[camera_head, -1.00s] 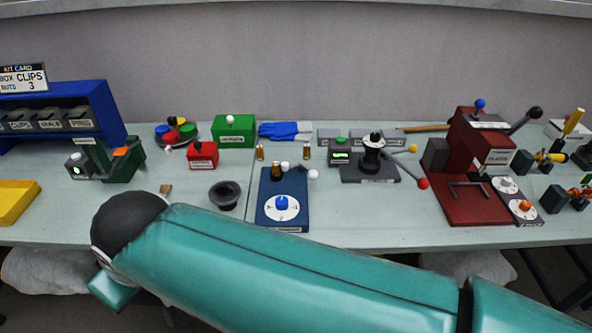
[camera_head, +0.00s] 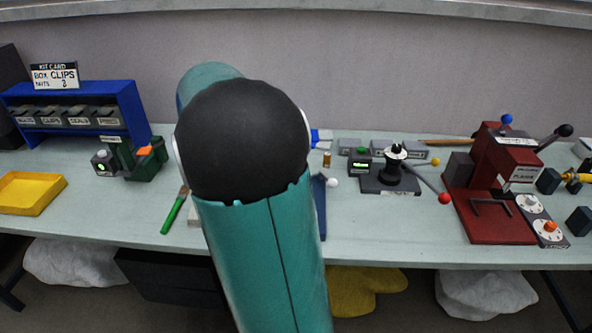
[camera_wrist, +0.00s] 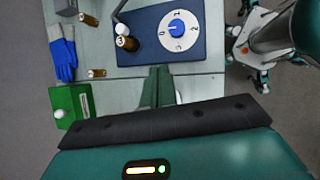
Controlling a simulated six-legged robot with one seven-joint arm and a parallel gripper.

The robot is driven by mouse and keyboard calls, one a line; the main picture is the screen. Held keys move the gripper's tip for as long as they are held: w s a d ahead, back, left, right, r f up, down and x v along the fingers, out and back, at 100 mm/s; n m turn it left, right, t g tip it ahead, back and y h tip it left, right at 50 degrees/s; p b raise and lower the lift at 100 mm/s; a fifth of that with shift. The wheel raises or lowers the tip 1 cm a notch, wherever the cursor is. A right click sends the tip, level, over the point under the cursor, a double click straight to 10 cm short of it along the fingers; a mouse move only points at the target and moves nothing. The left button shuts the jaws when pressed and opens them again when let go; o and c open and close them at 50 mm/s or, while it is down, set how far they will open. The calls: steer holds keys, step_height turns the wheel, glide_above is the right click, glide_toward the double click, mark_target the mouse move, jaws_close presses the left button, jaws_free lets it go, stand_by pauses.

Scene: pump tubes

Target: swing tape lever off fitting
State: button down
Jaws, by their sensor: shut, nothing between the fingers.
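The blue base (camera_wrist: 185,47) with a white-and-blue dial (camera_wrist: 178,29) lies on the table at the top of the wrist view. A brown fitting (camera_wrist: 127,43) stands at its left part, with a white ball (camera_wrist: 121,29) at the fitting's top. A thin grey lever (camera_wrist: 118,10) shows beside it at the top edge. My gripper (camera_wrist: 158,72) is shut and empty, its tips near the base's lower edge; contact cannot be told. In the head view my arm hides the gripper, the fitting and most of the base; only a blue strip (camera_head: 320,207) and a white ball (camera_head: 333,182) show.
In the wrist view, loose brown fittings (camera_wrist: 97,73), blue gloves (camera_wrist: 63,57) and a green box (camera_wrist: 72,105) are on the left. In the head view, a reel stand (camera_head: 394,172) with a red-knobbed rod and a red press (camera_head: 500,190) stand to the right.

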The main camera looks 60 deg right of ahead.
steer(key=s+d+f+n+g, duration=0.1)
steer(key=s+d+f+g, duration=0.1)
steer(key=d, duration=0.5)
steer(key=shift+d+f, duration=0.2)
steer(key=shift+f, duration=0.1)
steer(key=shift+s, duration=0.15)
steer(key=x, duration=0.9)
steer(key=shift+s+d+f, duration=0.15)
steer(key=shift+s+f, duration=0.1)
steer(key=s+d, duration=0.1)
steer(key=s+d+f, duration=0.1)
steer(key=s, duration=0.1)
steer(key=shift+d, duration=0.2)
steer(key=shift+s+d+n, duration=0.1)
steer(key=shift+s+n, duration=0.05)
steer(key=shift+n, duration=0.15)
